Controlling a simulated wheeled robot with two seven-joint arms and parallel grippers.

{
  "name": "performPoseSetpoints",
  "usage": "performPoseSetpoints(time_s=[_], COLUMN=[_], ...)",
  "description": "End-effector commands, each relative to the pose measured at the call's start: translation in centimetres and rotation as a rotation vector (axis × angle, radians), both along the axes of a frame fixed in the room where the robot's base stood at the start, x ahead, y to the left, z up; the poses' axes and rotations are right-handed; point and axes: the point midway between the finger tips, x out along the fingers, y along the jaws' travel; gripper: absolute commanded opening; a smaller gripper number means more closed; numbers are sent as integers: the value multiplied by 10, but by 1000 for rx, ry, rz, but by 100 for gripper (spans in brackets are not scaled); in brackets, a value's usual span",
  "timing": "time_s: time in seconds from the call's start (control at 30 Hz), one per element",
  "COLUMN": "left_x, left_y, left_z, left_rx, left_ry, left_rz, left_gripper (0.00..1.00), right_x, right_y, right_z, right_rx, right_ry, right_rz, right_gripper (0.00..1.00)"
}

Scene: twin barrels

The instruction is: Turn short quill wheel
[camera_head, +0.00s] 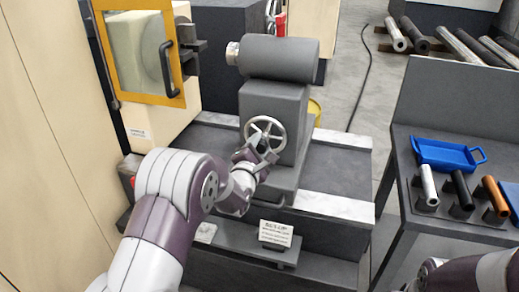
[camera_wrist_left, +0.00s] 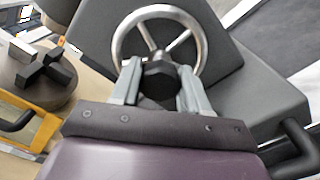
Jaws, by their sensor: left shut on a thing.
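The quill wheel (camera_head: 264,123) is a small silver spoked handwheel on the front of the grey tailstock block (camera_head: 275,103). It also shows in the left wrist view (camera_wrist_left: 201,47), where its rim and spokes stand above the fingers. My left gripper (camera_head: 259,148) is at the lower part of the wheel. In the left wrist view its two fingers (camera_wrist_left: 158,88) are closed around a dark knob or hub at the wheel. The exact contact is partly hidden. My right arm shows at the lower right in the head view, but its gripper is out of frame.
A grey cylinder (camera_head: 280,58) sits on top of the tailstock. A yellow-framed guard door (camera_head: 181,100) stands open at the left. A sign plate (camera_head: 276,233) is below. At the right, a table holds a blue tray (camera_head: 446,157) and several short rods.

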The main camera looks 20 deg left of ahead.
Motion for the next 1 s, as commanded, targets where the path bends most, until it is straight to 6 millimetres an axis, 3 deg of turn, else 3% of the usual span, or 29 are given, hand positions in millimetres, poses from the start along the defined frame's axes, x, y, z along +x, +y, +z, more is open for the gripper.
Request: performPoseSetpoints(time_s=[0.47, 0.5, 0.57, 0.87, 1.0], left_x=[1, 1, 1, -1, -18], left_y=[-1, -1, 0, 0, 1], left_z=[2, 2, 2, 1, 0], left_rx=[-12, -12, -12, -12, -12], left_ry=[-5, -5, -5, -2, -1], left_rz=[-1, -1, -1, -1, 0], left_gripper=[15, 55, 69, 69, 69], right_x=[0, 0, 0, 0, 0], right_y=[0, 0, 0, 0, 0], right_z=[-1, -1, -1, -1, -3], right_rx=[0, 0, 0, 0, 0], right_ry=[0, 0, 0, 0, 0], right_rz=[0, 0, 0, 0, 0], right_gripper=[43, 43, 43, 43, 43])
